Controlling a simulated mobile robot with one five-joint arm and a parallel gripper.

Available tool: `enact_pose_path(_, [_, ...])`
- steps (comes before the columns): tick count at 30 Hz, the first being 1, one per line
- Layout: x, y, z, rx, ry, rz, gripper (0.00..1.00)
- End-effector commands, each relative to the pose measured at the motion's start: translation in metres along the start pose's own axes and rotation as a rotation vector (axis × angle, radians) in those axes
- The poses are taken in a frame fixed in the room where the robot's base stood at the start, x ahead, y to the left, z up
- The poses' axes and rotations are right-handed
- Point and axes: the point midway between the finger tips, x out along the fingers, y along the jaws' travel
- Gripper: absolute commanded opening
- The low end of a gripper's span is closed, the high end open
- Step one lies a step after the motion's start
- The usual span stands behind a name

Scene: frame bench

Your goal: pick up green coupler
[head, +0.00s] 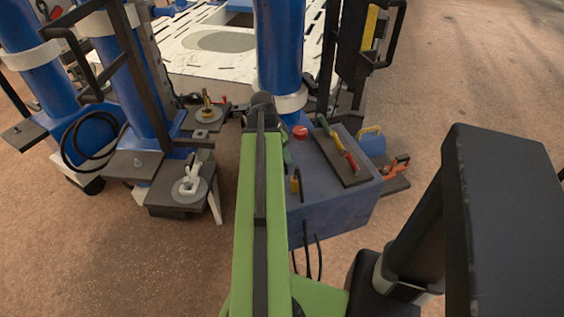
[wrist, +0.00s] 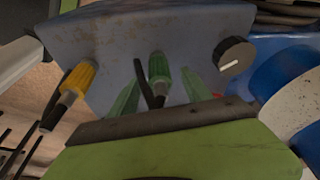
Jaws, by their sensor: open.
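The green coupler (wrist: 158,68) shows in the wrist view, standing out from the blue-grey face of a box, with a dark stem toward me. My gripper (wrist: 161,79) is open, its two green fingers on either side of the coupler, with visible gaps. I cannot tell how deep the fingers reach. In the head view my green arm covers most of this spot; a small green piece beside the arm cannot be told as finger or coupler.
A yellow coupler (wrist: 77,80) sits left of the green one, and a black knob (wrist: 233,56) to the right. In the head view, the blue box (head: 330,213) carries a red knob (head: 299,132) and a dark tray (head: 351,176). Blue posts (head: 278,45) stand close by.

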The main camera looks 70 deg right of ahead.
Motion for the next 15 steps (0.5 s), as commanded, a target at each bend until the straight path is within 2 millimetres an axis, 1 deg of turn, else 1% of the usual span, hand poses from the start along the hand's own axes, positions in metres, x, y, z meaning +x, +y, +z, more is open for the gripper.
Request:
enact_pose_path(1, [0.019,0.000,0.000,0.001,0.000,0.000,0.57])
enact_pose_path(3, [0.031,0.000,-0.001,0.000,0.000,0.000,0.57])
enact_pose_path(5, [0.037,0.000,-0.001,0.000,0.000,0.000,0.57])
enact_pose_path(12, [0.035,0.001,-0.003,-0.001,0.000,0.000,0.57])
enact_pose_path(14, [0.035,0.000,-0.003,-0.001,0.000,0.000,0.50])
enact_pose_path(15, [0.035,0.000,-0.003,-0.001,0.000,0.000,0.45])
